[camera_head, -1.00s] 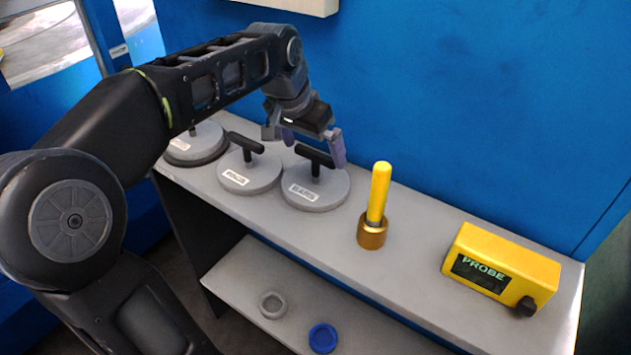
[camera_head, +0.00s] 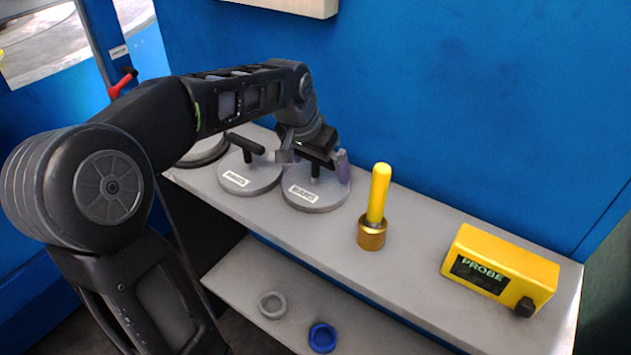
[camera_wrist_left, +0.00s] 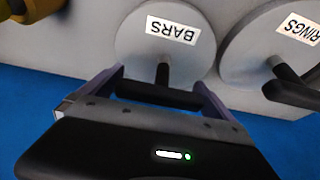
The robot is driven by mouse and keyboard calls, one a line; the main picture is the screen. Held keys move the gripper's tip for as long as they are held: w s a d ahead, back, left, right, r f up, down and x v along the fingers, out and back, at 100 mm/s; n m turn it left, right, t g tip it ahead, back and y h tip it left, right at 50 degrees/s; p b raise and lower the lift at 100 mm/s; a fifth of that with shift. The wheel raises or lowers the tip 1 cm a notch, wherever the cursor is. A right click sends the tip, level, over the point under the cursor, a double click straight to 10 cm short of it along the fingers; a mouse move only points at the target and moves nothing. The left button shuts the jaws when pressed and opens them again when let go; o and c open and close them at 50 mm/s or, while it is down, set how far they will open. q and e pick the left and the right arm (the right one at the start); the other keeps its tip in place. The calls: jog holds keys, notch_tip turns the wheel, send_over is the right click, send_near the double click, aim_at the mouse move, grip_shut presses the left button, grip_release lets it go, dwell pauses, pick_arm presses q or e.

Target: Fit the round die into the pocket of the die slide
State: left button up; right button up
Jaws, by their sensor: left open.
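Several round grey dies with black T-shaped handles stand in a row on the grey upper shelf. The BARS die (camera_head: 318,199) is nearest my left gripper (camera_head: 314,164). It also shows in the left wrist view (camera_wrist_left: 185,53). The RINGS die (camera_head: 249,181) is to its left; it shows in the wrist view (camera_wrist_left: 240,50) too. A third die (camera_head: 204,150) is partly hidden behind my arm. My left gripper is open, its fingers on either side of the BARS handle (camera_wrist_left: 160,94). I cannot tell whether they touch it. I cannot make out a die slide pocket.
A yellow-handled tool in a brass holder (camera_head: 371,237) stands right of the BARS die. A yellow PROBE box (camera_head: 501,267) is further right. A lower shelf (camera_head: 270,267) holds a grey ring (camera_head: 272,305) and a blue ring (camera_head: 322,338). A blue wall (camera_head: 450,110) is behind.

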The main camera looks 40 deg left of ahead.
pick_arm(q)
jog(key=shift+c, duration=0.2)
dwell(0.3)
jog(key=c, duration=1.6)
jog(key=shift+r, duration=0.15)
jog(key=shift+c, duration=0.8)
notch_tip(320, 180, up, 10)
